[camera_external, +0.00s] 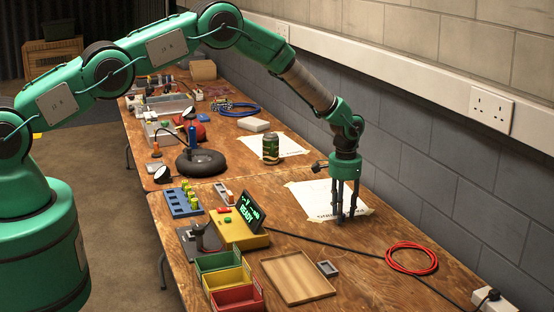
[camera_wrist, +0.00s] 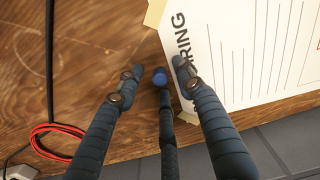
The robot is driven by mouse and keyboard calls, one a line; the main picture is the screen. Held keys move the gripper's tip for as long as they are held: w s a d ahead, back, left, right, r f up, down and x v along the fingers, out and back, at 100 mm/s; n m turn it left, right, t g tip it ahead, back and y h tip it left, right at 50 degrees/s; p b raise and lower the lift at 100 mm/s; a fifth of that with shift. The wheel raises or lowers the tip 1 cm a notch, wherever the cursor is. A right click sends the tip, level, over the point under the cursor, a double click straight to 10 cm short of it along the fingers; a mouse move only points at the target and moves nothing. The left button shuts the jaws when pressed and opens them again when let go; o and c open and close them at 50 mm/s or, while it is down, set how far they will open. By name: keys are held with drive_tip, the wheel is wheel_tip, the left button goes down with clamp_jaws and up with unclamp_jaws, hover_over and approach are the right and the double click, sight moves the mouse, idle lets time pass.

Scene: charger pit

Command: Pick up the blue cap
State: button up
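The blue cap (camera_wrist: 160,77) shows in the wrist view as a small round blue thing on the wooden table, just off the lettered edge of a white sheet. My gripper (camera_wrist: 157,70) has three dark fingers pointing down. They are spread around the cap, one on each side and one at its near side, with gaps that look clear on both sides. Whether the near finger touches it I cannot tell. In the external view my gripper (camera_external: 345,217) is low over the sheet's near edge, and its fingers hide the cap.
The taped white sheet (camera_external: 309,193) lies under my gripper. A black cable and a red coil (camera_external: 411,258) lie to the right. A wooden tray (camera_external: 297,277), a small grey tray (camera_external: 327,268) and coloured bins (camera_external: 230,281) stand nearer. A can (camera_external: 270,148) stands behind; the wall runs along the right.

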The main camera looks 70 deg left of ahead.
idle(0.3)
drive_tip(key=c, duration=0.9)
drive_tip(key=shift+r, duration=0.1)
drive_tip(key=shift+r, duration=0.75)
drive_tip(key=shift+w+r, duration=0.1)
drive_tip(key=shift+r, duration=0.85)
drive_tip(key=s, duration=0.5)
drive_tip(key=s+d+r, duration=0.1)
drive_tip(key=s, duration=0.4)
drive_tip(key=s+p, duration=0.1)
drive_tip(key=s, duration=0.5)
drive_tip(key=shift+d+r, duration=0.2)
drive_tip(key=shift+d, duration=0.2)
